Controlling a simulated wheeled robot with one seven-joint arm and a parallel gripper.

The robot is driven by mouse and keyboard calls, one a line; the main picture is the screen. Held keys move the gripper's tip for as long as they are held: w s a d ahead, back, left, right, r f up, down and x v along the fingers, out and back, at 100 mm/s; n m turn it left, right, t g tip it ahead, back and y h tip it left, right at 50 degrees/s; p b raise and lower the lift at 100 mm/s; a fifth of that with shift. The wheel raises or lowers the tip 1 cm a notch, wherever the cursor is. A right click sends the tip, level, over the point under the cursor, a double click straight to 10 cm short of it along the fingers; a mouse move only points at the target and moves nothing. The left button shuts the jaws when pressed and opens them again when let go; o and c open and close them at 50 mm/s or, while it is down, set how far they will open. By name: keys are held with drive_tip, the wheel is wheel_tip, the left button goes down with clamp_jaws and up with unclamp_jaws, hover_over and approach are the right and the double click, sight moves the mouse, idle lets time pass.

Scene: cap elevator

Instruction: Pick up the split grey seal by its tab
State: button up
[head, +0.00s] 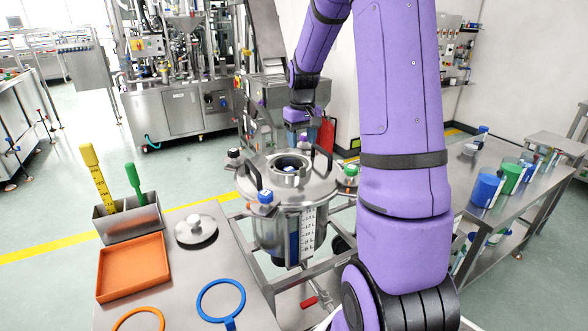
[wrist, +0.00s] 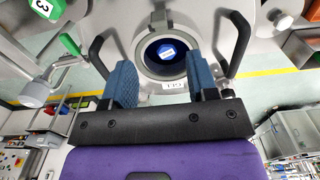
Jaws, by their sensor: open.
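My gripper (wrist: 161,66) is open, with its two blue ribbed fingers apart and nothing seen between them. In the wrist view the fingers frame the round opening of the steel vessel (wrist: 130,30). A grey ring (wrist: 142,66) rims this opening; I cannot tell whether it is the split seal, and no split or tab shows clearly. A small label (wrist: 173,86) is at its near edge. A blue-and-white round thing (wrist: 167,53) shows inside the dark opening. In the head view my gripper (head: 297,140) is above the vessel (head: 283,222), its fingertips hard to make out.
Black handles (wrist: 235,45) stand up on the lid on both sides. A blue ring (head: 240,297) and an orange ring (head: 158,315) lie on the left table near a steel lid (head: 197,236), an orange tray (head: 132,270) and a tool holder (head: 125,224). Cups (head: 486,190) stand at right.

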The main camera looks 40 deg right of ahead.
sight(303, 167)
drive_tip(key=f, duration=1)
drive_tip(key=shift+s+f, duration=0.2)
drive_tip(key=c, duration=1)
